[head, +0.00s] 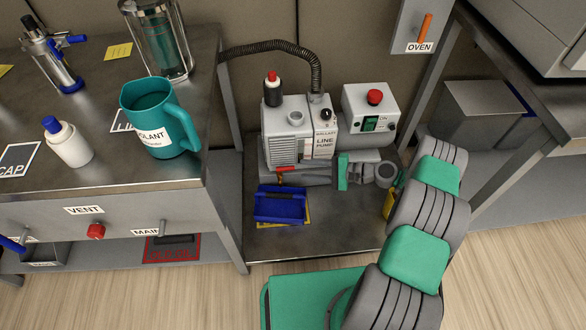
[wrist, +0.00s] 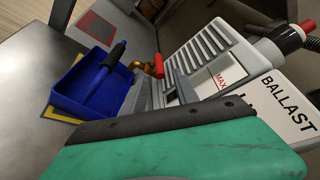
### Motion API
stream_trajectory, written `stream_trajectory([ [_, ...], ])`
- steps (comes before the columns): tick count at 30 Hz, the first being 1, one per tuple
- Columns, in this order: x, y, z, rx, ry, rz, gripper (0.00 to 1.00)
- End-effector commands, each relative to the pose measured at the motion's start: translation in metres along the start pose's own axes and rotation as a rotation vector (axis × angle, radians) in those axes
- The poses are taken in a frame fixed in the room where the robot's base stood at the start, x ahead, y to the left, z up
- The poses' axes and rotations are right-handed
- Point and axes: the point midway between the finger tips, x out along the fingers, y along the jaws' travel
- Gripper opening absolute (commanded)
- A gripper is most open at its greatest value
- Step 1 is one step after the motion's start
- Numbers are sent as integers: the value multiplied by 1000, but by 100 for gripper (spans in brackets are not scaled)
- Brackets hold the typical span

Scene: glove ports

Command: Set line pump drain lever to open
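The line pump (head: 290,145) is a pale grey unit low on a steel shelf, with its label on the front. Its drain lever (head: 286,168) is a small red handle at the lower left of the pump. In the wrist view the red lever (wrist: 158,65) sits on a brass valve (wrist: 140,68), beside the pump's ribbed housing. My gripper (head: 285,178) reaches in from the right, low along the pump's front, with its tips near the lever. In the wrist view the lever is just beyond the grey fingers. I cannot tell their gap or any contact.
A blue tray (head: 280,205) lies below the valve; a dark, blue-ended rod (wrist: 104,76) crosses it in the wrist view. A switch box (head: 371,112) with a red button stands right of the pump. A bench leg (head: 228,210) stands left.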

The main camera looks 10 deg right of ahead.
Motion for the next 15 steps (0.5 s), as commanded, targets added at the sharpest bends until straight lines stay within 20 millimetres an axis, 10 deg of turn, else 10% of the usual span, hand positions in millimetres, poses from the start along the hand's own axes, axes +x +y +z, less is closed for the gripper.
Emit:
stream_trajectory([
  [7, 46, 2, 0, -2, -3, 3, 36],
  [15, 56, 1, 0, -1, 0, 2, 36],
])
